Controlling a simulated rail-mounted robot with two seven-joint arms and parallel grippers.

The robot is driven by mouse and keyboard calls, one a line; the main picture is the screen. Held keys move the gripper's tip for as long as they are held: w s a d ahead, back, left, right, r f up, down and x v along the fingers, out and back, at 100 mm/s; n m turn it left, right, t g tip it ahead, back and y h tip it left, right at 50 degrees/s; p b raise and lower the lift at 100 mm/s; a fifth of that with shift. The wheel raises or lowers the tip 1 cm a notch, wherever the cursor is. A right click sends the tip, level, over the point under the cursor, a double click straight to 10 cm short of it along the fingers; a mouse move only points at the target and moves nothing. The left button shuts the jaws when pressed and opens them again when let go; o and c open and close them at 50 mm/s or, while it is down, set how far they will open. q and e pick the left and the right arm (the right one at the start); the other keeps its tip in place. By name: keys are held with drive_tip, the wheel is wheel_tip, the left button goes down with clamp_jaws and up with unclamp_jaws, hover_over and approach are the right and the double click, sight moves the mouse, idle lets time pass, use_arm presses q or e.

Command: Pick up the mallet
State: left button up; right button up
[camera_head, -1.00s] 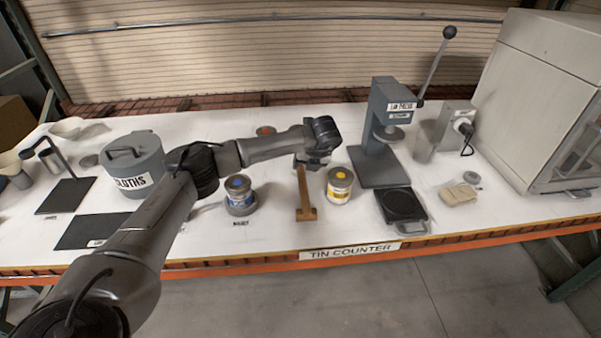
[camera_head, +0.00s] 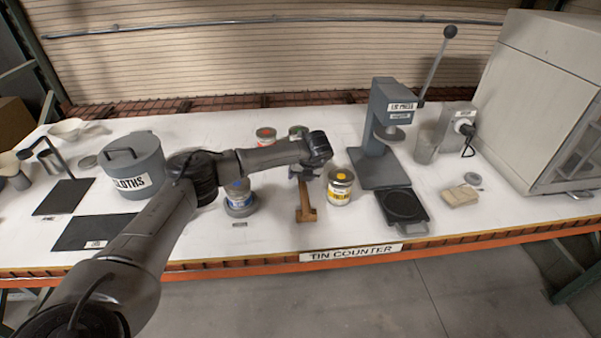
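The wooden mallet (camera_head: 306,213) lies on the white counter, its head toward the counter's front edge and its handle running back under my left gripper. My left gripper (camera_head: 305,176) is over the handle end, pointing down. The wrist above it hides part of the gripper and the far end of the handle. I cannot tell whether the fingers are around the handle or above it, or whether they are open. My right gripper is not in view.
A yellow-labelled tin (camera_head: 340,186) stands close right of the mallet and a blue-labelled tin (camera_head: 238,197) to its left. Two more tins (camera_head: 266,136) are behind my arm. The lid press (camera_head: 383,135) stands right. Counter in front of the mallet is clear.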

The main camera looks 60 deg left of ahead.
use_arm(q)
clamp_jaws()
idle(0.3)
wheel_tip(320, 180, up, 10)
drive_tip(key=shift+r+p, duration=0.1)
drive_tip(key=shift+p, duration=0.7)
drive_tip(key=c, duration=0.6)
unclamp_jaws()
clamp_jaws()
